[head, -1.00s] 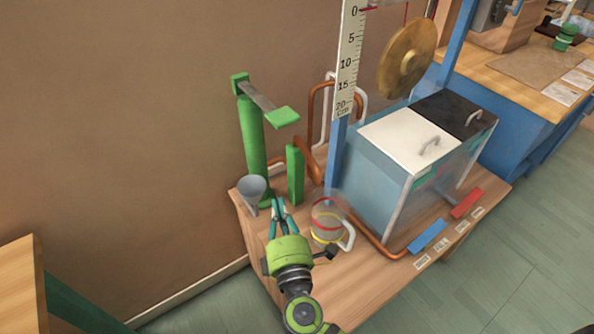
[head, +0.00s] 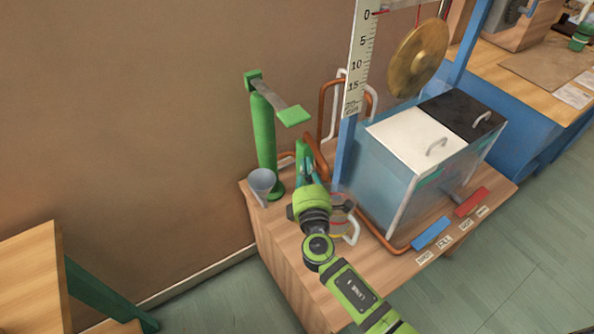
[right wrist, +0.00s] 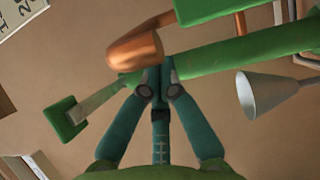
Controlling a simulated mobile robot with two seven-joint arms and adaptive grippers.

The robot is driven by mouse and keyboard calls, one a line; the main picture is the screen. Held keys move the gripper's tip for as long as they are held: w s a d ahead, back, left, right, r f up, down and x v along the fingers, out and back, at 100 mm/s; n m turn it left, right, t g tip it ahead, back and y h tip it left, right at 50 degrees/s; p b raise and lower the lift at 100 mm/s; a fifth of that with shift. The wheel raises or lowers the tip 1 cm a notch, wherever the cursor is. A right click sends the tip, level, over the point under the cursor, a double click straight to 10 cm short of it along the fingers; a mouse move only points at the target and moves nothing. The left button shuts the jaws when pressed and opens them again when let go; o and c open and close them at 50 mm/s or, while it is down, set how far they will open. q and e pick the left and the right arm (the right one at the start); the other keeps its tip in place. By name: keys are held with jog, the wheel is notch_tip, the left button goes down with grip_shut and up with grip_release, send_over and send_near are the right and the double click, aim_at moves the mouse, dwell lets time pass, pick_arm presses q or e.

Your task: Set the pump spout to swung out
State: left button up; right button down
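The green pump column (head: 264,140) stands at the back left of the small wooden bench, with a flat metal lever ending in a green block (head: 293,115). A copper pipe end (right wrist: 135,48), which looks like the spout, is right at my fingertips in the right wrist view. My right gripper (head: 307,166) is beside a short green post (head: 302,148), right of the pump column. Its fingers converge in the right wrist view (right wrist: 158,76), tips together and partly covered by the copper; I see no grip on it. My left gripper is out of view.
A grey funnel (head: 262,181) stands left of my right gripper. A clear jug (head: 349,226) is partly hidden behind my arm. A clear tank (head: 385,185) with white and black lids, a ruler (head: 358,55) and a brass gong (head: 417,60) are to the right.

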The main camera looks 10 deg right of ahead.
aim_at(323, 175)
jog(key=shift+d, duration=0.1)
dwell(0.3)
jog(key=d+n+y+b, duration=0.1)
jog(key=d+y, duration=0.1)
jog(key=d, duration=0.1)
jog(key=shift+n+y, duration=0.3)
